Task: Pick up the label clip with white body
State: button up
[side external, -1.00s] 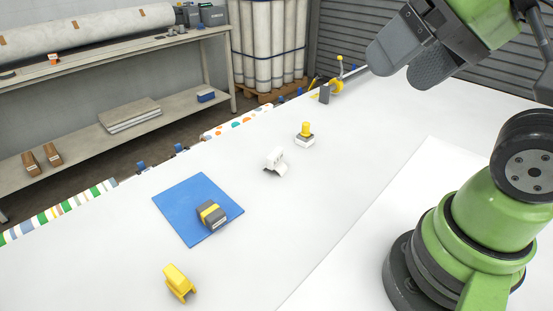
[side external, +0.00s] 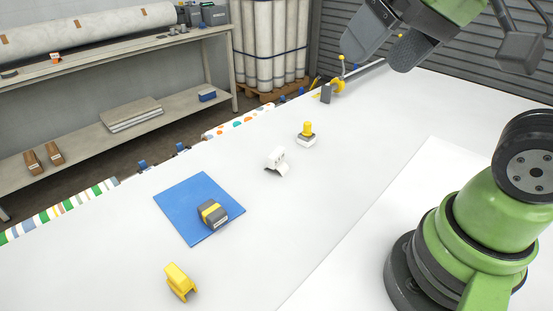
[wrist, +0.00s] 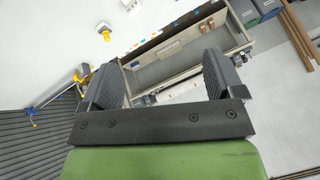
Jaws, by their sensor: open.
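The white label clip (side external: 277,161) lies on the white table near its middle, in the side view. In the wrist view a small white piece at the top edge (wrist: 130,4) may be this clip, cut off by the frame. My gripper (side external: 385,48) is high above the far part of the table, to the upper right of the clip and well apart from it. In the wrist view its two dark fingers (wrist: 166,82) stand wide apart with nothing between them.
A yellow-knobbed white block (side external: 306,135) stands just beyond the clip. A blue mat (side external: 180,205) bears a grey and yellow block (side external: 213,213). A yellow clip (side external: 178,281) lies nearer the camera. A yellow and grey fixture with a rod (side external: 335,87) stands at the far edge.

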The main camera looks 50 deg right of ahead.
jog(key=w+d+f+n+g, duration=0.2)
jog(key=w, duration=0.7)
jog(key=n+g+h, duration=0.2)
jog(key=n+g, duration=0.1)
jog(key=g, duration=0.1)
send_over(279, 153)
jog(key=s, duration=0.1)
notch_tip(279, 153, down, 16)
jog(key=shift+n, duration=0.5)
jog(key=f, duration=0.7)
jog(key=shift+w+d+f, duration=0.15)
jog(key=shift+w+f, duration=0.15)
jog(key=shift+f, duration=0.05)
jog(key=f, duration=0.6)
jog(key=shift+w, duration=0.2)
jog(key=shift+r, duration=0.1)
jog(key=c, duration=1)
